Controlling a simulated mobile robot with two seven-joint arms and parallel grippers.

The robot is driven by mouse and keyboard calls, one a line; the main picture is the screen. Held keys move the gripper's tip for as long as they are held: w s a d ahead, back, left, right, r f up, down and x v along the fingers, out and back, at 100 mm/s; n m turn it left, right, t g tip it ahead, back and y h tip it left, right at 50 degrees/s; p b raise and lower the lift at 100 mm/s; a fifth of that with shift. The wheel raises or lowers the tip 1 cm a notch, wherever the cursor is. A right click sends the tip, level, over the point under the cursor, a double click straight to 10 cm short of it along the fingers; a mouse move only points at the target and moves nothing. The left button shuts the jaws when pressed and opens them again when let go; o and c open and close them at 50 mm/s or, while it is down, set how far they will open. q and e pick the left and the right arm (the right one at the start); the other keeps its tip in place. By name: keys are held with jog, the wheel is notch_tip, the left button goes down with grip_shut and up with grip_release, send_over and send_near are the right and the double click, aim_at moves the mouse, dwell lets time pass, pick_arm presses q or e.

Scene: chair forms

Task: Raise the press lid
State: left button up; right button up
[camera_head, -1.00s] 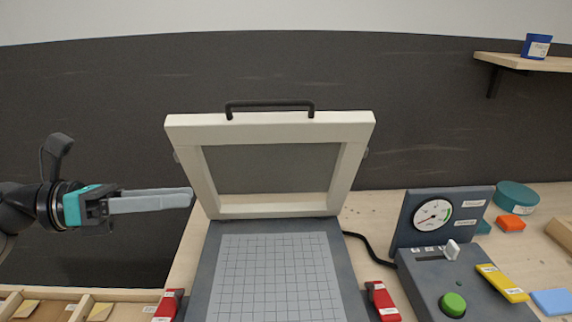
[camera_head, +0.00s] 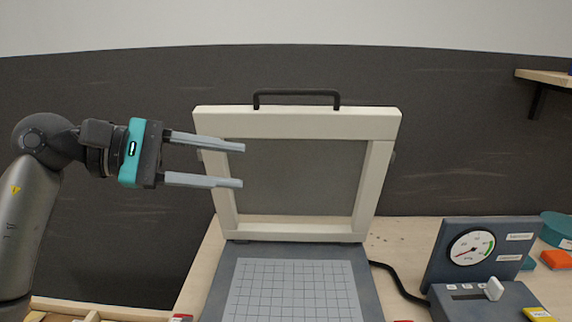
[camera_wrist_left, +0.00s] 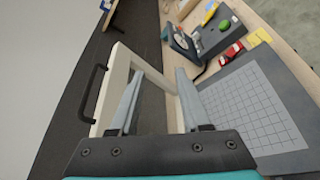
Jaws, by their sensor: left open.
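The press lid (camera_head: 298,123) is a cream frame around a grey panel, with a black handle (camera_head: 297,93) on its top edge. It stands raised, nearly upright, at the back of the dark press base (camera_head: 370,282) with its white grid. My left gripper (camera_head: 243,166) is open and empty, its fingers level in front of the lid's left side in the head view. In the left wrist view the lid (camera_wrist_left: 112,92) lies beyond the fingers; I cannot tell whether they touch it. My right gripper is not in view.
A shelf (camera_head: 545,77) is at upper right. Red clamps flank the base, partly cut off at the bottom edge.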

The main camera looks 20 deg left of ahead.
pick_arm(q)
jog(key=p+x, duration=0.2)
jog(key=x, duration=0.7)
grip_shut()
dwell(1.2)
jog(key=c, duration=0.7)
grip_release()
jog(key=o, duration=0.7)
